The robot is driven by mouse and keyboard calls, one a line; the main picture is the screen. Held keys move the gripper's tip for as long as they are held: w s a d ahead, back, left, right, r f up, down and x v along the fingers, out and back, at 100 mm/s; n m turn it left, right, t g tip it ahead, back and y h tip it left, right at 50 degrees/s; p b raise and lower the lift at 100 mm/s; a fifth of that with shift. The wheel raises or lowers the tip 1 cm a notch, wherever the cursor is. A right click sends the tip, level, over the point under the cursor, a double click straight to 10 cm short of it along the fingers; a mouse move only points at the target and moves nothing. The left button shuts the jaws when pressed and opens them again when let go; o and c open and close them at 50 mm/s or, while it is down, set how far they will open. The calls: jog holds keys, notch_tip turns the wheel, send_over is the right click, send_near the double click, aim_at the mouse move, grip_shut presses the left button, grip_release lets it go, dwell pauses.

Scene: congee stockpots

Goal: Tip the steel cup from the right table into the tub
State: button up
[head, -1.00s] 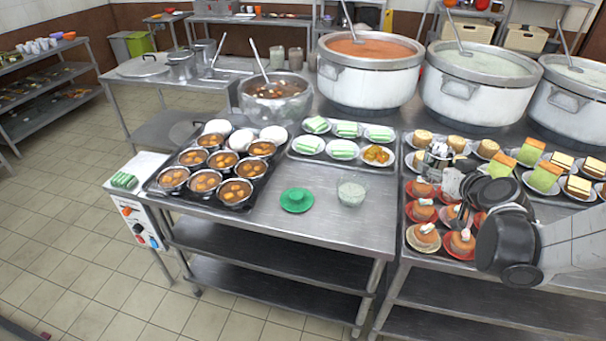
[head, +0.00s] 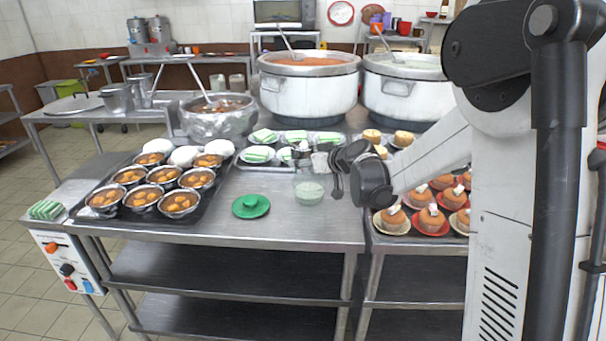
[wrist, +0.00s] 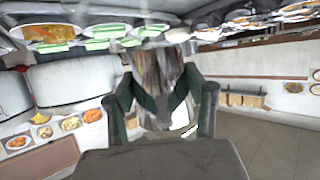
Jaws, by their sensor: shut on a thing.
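My gripper (head: 325,162) is shut on the steel cup (head: 301,149) and holds it in the air over the table's right part. In the wrist view the shiny cup (wrist: 158,72) sits between my two dark fingers (wrist: 165,105). That view is upside down, with the table at the top, so my wrist is rolled over. The cup is small and partly hidden in the head view, and I cannot tell its exact tilt. The clear tub (head: 309,193), with pale greenish contents, stands on the table just below the cup and gripper.
A green saucer (head: 251,206) lies left of the tub. A dark tray (head: 118,216) of filled bowls is farther left. Plates of green-and-white cakes (head: 256,155) are behind the tub. Large stockpots (head: 310,92) stand at the back. Orange cakes (head: 432,220) are on the right table.

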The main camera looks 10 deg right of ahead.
aim_at(299, 173)
jog(key=shift+w+a+f, duration=0.1)
jog(key=shift+w+f, duration=0.15)
jog(key=shift+f, duration=0.05)
jog(key=shift+s+a+f+m+g+y+b, duration=0.25)
jog(key=shift+a+f+m+y+b, duration=0.1)
jog(key=shift+f+m+y, duration=0.3)
jog(key=shift+s+a+f+m+g+y+b, duration=0.1)
jog(key=shift+a+f+m+g+y+b, duration=0.15)
jog(key=shift+f+m+y, duration=0.4)
jog(key=m, duration=0.1)
jog(key=m+y, duration=0.1)
jog(key=m, duration=0.1)
jog(key=shift+s+a+y+b, duration=0.2)
jog(key=shift+y+b, duration=0.1)
jog(key=shift+b, duration=0.1)
jog(key=m, duration=0.1)
jog(key=m+y+b, duration=0.1)
jog(key=m, duration=0.1)
jog(key=shift+f+g+y, duration=0.2)
jog(key=shift+g+y, duration=0.1)
jog(key=shift+g, duration=0.1)
jog(key=shift+w+d+f+m+y+b, duration=0.1)
jog(key=shift+f+m+y+b, duration=0.2)
jog(key=shift+m+b, duration=0.45)
jog(key=shift+w+d+f+m+y+b, duration=0.15)
jog(key=shift+m+y+b, duration=0.25)
jog(key=shift+m+b, duration=0.3)
